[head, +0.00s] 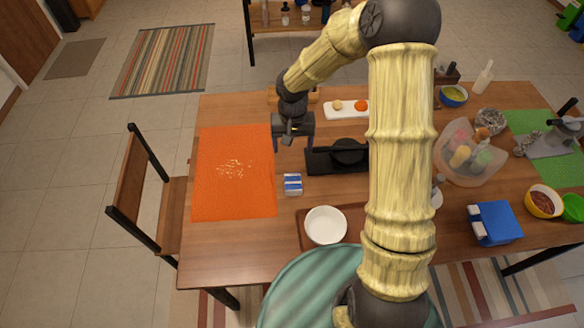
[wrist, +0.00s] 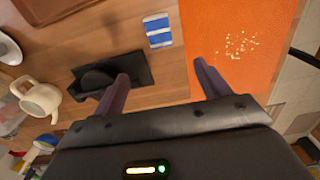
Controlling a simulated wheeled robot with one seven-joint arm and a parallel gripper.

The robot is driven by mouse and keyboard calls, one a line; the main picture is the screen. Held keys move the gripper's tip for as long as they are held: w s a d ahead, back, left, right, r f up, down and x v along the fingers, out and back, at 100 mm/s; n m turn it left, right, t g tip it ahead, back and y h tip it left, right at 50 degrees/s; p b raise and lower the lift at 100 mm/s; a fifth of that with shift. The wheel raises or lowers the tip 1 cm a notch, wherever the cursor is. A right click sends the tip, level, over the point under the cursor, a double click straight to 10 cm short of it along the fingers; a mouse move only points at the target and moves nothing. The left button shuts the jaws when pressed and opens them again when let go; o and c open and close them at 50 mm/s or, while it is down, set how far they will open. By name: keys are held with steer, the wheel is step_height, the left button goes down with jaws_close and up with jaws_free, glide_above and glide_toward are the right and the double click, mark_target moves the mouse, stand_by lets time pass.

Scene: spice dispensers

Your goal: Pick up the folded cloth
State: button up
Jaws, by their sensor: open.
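The folded cloth (head: 293,184) is a small blue and white striped bundle lying flat on the wooden table, just right of the orange mat. It also shows in the wrist view (wrist: 157,30), near the top and beyond the fingers. My gripper (head: 293,145) is open and empty. It hangs above the table, farther back than the cloth and apart from it. In the wrist view my two fingers (wrist: 161,71) are spread wide with bare table between them.
The orange mat (head: 233,190) bears pale crumbs. A black scale-like device (head: 318,162) stands right of the gripper. A white bowl (head: 325,226) sits on a brown tray in front. A white dish (head: 345,110) lies behind.

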steer(key=shift+s, duration=0.1)
steer(key=p, duration=0.1)
glide_above(293, 180)
step_height(293, 180, down, 11)
steer(key=shift+f, duration=0.65)
steer(key=shift+a, duration=0.1)
steer(key=shift+f+p, duration=0.9)
steer(key=shift+f, duration=1.65)
